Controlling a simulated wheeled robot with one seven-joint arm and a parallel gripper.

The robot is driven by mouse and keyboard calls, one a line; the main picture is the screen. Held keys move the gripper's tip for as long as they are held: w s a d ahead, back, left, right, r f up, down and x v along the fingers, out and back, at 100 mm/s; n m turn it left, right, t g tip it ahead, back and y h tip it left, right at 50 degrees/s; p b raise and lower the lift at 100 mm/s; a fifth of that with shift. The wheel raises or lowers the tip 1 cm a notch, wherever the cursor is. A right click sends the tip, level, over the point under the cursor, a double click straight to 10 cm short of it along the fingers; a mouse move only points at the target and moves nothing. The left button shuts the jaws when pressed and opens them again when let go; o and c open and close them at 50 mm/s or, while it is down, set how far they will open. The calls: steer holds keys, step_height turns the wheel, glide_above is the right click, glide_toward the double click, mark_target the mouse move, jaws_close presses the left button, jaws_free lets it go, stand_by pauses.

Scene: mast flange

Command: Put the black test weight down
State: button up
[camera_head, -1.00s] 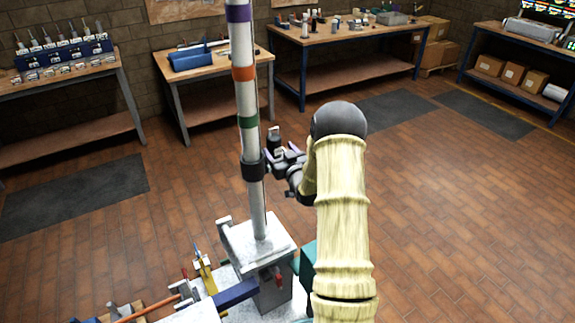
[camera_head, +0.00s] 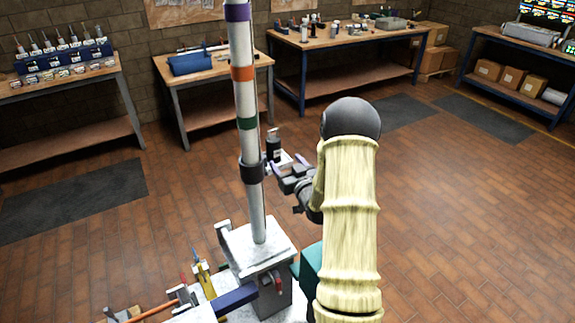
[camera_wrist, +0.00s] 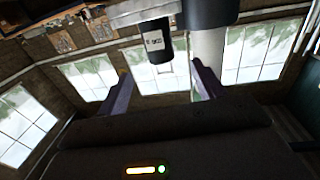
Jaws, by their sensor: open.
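The black test weight (camera_head: 273,147) stands upright beside the mast (camera_head: 247,100), just right of the black collar (camera_head: 252,172). It appears to rest on a small pale plate (camera_head: 284,159) at collar height. The wrist view looks upside down; there the labelled weight (camera_wrist: 157,43) meets the white plate (camera_wrist: 140,11), with the mast (camera_wrist: 208,48) to its right. My gripper (camera_head: 288,166) is open, its fingers apart. In the wrist view my gripper (camera_wrist: 160,72) has its fingertips short of the weight, with a visible gap and nothing between them.
The mast rises from a pale base block (camera_head: 258,243). A yellow clamp-like tool (camera_head: 204,277) and a blue bar (camera_head: 236,297) lie at the lower left. Workbenches (camera_head: 340,36) line the back wall. The brick floor at the right is open.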

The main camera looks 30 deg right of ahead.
steer(key=s+a+g, duration=0.6)
steer(key=a+g, duration=0.1)
steer(key=a, duration=0.3)
steer(key=s+a+r+g, duration=0.1)
steer(key=s+a+g, duration=0.3)
steer(key=s, duration=0.6)
steer(key=s+a+g+y, duration=0.1)
steer(key=s+a+g, duration=0.3)
steer(key=s, duration=0.6)
steer(key=shift+s+a+r+n, duration=0.2)
steer(key=shift+a+r+n, duration=0.15)
steer(key=shift+a, duration=0.85)
